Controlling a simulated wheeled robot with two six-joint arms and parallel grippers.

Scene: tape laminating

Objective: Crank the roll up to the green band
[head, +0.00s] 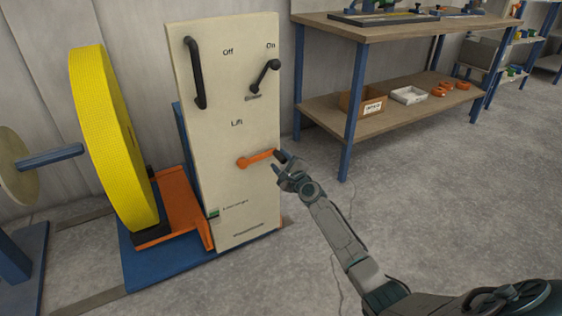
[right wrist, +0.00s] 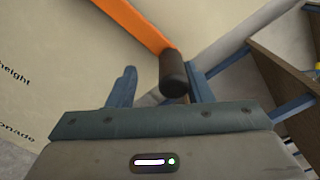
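A large yellow roll (head: 108,140) stands upright at the left, low by an orange bracket (head: 185,215) on a blue base. The beige panel (head: 240,105) carries an orange crank (head: 257,159) under the word "Lift", pointing right. A small green band (head: 214,213) shows at the panel's lower left edge. My right gripper (head: 286,166) is at the crank's black knob. In the right wrist view the knob (right wrist: 173,75) lies between my two spread blue fingers, nearer the right one; I cannot tell whether it touches. My left gripper is out of view.
The panel also has a long black handle (head: 195,73) and a black lever (head: 264,77) near "On". A workbench (head: 400,26) with a lower shelf stands behind to the right, holding a cardboard box and a white tray. The grey floor (head: 440,180) in front is clear.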

